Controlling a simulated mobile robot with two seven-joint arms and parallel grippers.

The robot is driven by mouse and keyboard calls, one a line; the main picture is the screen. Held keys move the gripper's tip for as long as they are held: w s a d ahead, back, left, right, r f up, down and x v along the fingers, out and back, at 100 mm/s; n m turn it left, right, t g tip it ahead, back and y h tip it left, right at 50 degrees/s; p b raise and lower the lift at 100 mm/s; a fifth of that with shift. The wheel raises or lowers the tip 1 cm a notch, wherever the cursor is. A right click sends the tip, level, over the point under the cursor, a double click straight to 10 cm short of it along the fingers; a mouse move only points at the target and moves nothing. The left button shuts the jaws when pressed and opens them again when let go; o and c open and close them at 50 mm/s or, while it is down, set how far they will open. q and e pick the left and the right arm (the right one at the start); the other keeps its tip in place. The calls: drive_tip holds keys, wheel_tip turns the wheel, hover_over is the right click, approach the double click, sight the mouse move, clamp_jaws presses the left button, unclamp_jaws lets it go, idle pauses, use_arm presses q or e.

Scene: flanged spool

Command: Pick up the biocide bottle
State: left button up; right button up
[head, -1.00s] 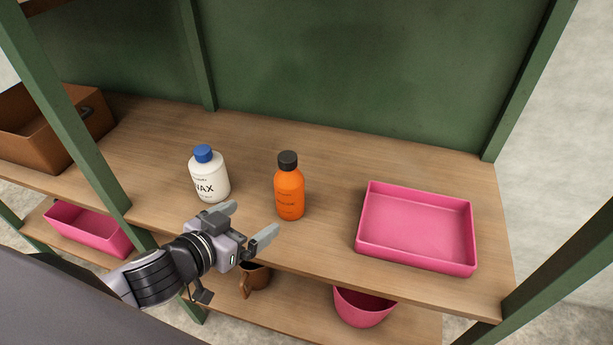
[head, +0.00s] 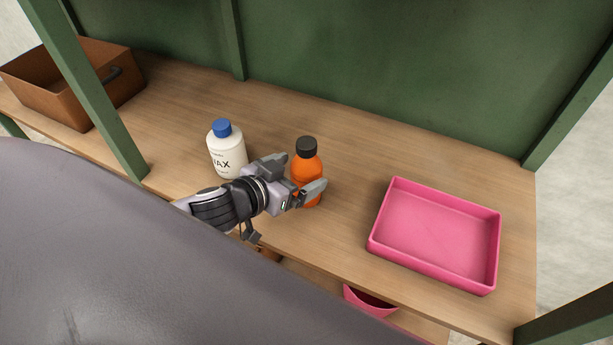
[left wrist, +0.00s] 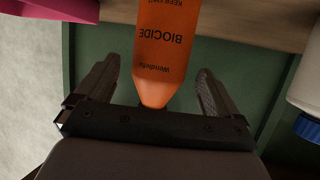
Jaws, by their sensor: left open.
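The biocide bottle (head: 307,166) is orange with a black cap and stands upright on the wooden shelf. In the left wrist view the bottle (left wrist: 165,45) shows its label upside down, reading BIOCIDE, and its cap is hidden. My left gripper (head: 296,178) is open at the bottle, with one finger on either side of it in the head view. In the left wrist view the left gripper (left wrist: 155,88) has its fingers apart with the bottle between them and gaps on both sides. My right gripper is not in view.
A white WAX bottle (head: 227,158) with a blue cap stands just left of my left gripper. A pink tray (head: 372,244) lies to the right. A brown box (head: 48,101) is at the far left. Green posts (head: 87,97) and a green back panel frame the shelf.

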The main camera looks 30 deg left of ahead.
use_arm(q)
drive_tip(key=shift+x, duration=1.7)
drive_tip(key=c, duration=1.3)
drive_tip(key=shift+r, duration=0.1)
